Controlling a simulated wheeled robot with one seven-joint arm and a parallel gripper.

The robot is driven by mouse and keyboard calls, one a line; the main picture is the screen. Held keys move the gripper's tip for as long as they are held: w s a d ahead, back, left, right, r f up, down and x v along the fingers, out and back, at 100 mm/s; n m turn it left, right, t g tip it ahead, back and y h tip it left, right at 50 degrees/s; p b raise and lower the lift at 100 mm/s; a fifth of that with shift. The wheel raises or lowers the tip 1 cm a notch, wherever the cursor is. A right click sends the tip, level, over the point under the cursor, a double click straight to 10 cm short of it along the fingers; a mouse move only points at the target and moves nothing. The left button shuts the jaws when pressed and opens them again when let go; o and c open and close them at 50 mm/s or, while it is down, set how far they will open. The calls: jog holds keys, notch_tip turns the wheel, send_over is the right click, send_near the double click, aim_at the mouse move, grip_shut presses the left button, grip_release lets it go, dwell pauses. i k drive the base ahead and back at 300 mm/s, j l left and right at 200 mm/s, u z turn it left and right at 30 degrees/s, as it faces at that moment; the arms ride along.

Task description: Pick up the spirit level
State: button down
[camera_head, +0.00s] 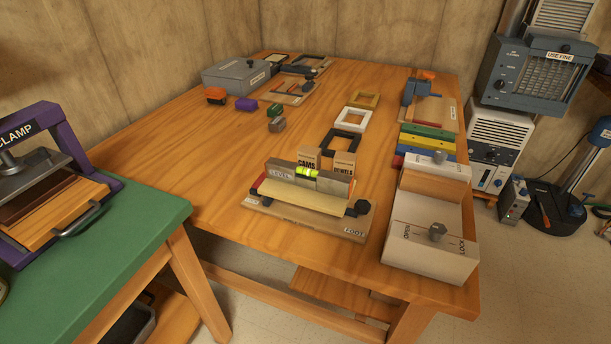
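The spirit level (307,177) is a grey bar with a bright yellow-green vial in its middle. Dark knobs stand at the board's right and left ends. Nothing seems to be gripping the level. My gripper is not in view.
Small boxes (344,165) stand right behind the level. A beige latch box (429,249) stands to its right, with coloured bars behind. Several frames and blocks lie farther back. A green bench with a purple clamp (87,148) is at left. The table's left-middle (190,140) is clear.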

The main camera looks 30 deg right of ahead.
aim_at(334, 183)
jog(key=i+l+u, duration=0.2)
jog(key=l+u, duration=0.15)
jog(key=l, duration=1.35)
jog(key=l+u, duration=0.3)
jog(key=l, duration=1.4)
